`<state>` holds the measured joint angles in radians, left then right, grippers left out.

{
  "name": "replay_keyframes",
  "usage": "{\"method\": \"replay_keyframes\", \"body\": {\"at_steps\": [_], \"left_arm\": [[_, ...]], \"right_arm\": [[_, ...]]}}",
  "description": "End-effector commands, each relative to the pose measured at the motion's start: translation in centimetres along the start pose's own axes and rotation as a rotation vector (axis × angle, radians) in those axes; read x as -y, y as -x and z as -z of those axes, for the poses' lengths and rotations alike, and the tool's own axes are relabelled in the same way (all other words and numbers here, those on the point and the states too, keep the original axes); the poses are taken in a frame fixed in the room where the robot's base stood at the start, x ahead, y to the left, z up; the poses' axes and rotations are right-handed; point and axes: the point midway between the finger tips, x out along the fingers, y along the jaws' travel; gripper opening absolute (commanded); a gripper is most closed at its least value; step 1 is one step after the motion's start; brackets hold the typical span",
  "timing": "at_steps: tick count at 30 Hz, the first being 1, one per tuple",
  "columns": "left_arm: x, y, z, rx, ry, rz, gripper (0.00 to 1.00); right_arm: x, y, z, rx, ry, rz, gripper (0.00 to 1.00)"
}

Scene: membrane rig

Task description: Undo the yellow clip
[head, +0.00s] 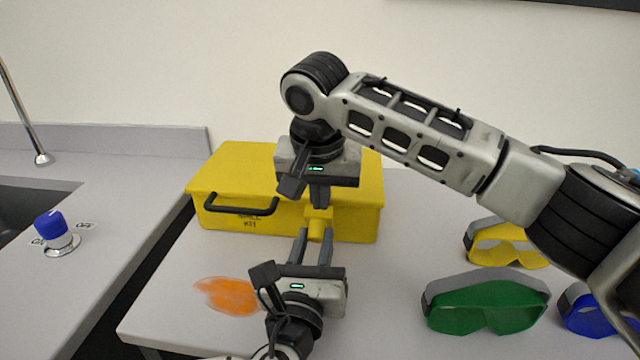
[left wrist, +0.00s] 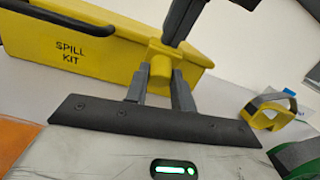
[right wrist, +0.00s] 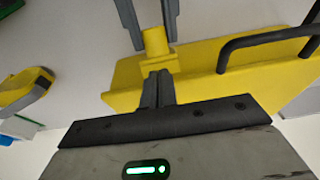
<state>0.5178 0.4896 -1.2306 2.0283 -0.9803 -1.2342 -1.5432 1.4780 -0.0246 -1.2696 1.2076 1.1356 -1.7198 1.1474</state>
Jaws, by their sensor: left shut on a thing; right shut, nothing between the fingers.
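The yellow clip (head: 318,231) sits on the front face of the yellow spill kit box (head: 235,185), just under the lid edge. It also shows in the left wrist view (left wrist: 160,55) and the right wrist view (right wrist: 155,43). My left gripper (head: 315,237) comes from the front, its two fingers on either side of the clip and shut on it. My right gripper (head: 320,205) points down from above at the lid's front edge, right by the clip. Its fingers are together and empty; in the right wrist view (right wrist: 158,76) their tips meet the yellow lid part. I cannot tell whether they press on it.
An orange spill (head: 228,295) lies on the table left of my left gripper. Yellow (head: 505,247), green (head: 488,305) and blue goggles (head: 592,312) lie at the right. A blue-topped knob (head: 50,224) and sink (head: 30,205) are on the left counter, across a gap.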

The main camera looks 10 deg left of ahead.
Motion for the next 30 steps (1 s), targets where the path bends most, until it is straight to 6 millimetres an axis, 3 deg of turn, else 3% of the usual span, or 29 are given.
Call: {"method": "replay_keyframes", "body": {"at_steps": [10, 26, 27, 29, 30], "left_arm": [[-0.1, -0.1, -0.3, 0.007, 0.0, -0.003, 0.0], [-0.1, -0.2, -0.2, 0.006, 0.0, -0.005, 0.0], [-0.2, -0.2, -0.2, 0.006, 0.0, -0.005, 0.3], [-0.1, -0.2, -0.2, 0.006, 0.0, -0.005, 0.47], [-0.1, -0.2, -0.2, 0.007, 0.0, -0.004, 0.47]], "right_arm": [[0.0, -0.2, 0.0, -0.001, 0.0, -0.001, 0.0], [0.1, -0.7, -1.8, -0.047, 0.008, -0.005, 0.0], [0.1, -0.7, -1.8, -0.048, 0.009, -0.005, 0.0], [0.1, -0.7, -1.8, -0.048, 0.01, -0.004, 0.0], [0.1, -0.7, -1.8, -0.048, 0.01, -0.004, 0.0]]}}
